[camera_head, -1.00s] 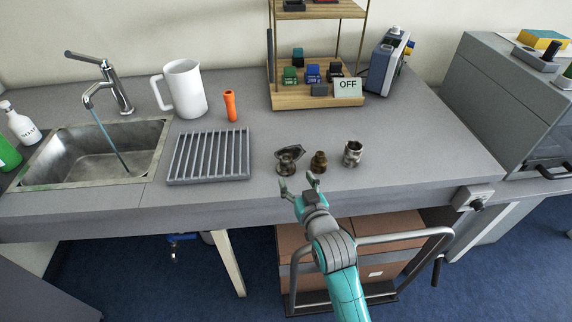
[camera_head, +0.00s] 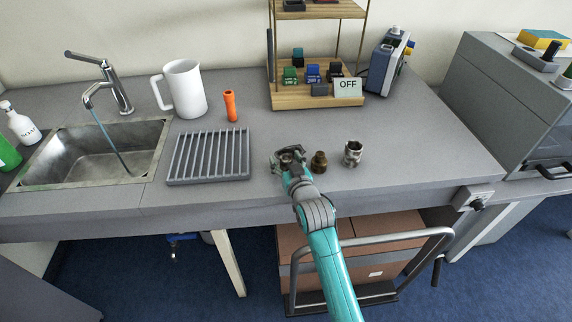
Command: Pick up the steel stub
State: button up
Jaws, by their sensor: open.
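Three small metal pipe fittings stand in a row near the table's front edge. The left one (camera_head: 289,155), dark grey metal with a wide flange, is partly hidden by my gripper. The middle one (camera_head: 319,162) is brownish, brass-like. The right one (camera_head: 353,153) is a silvery steel cylinder, upright and apart from my gripper. I cannot tell for certain which is the steel stub. My gripper (camera_head: 288,158) is open, its fingers at either side of the left fitting; whether they touch it is not clear.
A grey slatted rack (camera_head: 208,156) lies left of the fittings, beside the sink (camera_head: 95,157) with its running tap. A white jug (camera_head: 184,88), an orange cylinder (camera_head: 231,105) and a wooden shelf stand (camera_head: 318,98) with an OFF sign stand behind. The right table area is clear.

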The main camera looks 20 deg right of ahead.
grip_shut()
jog(key=shift+r, duration=0.1)
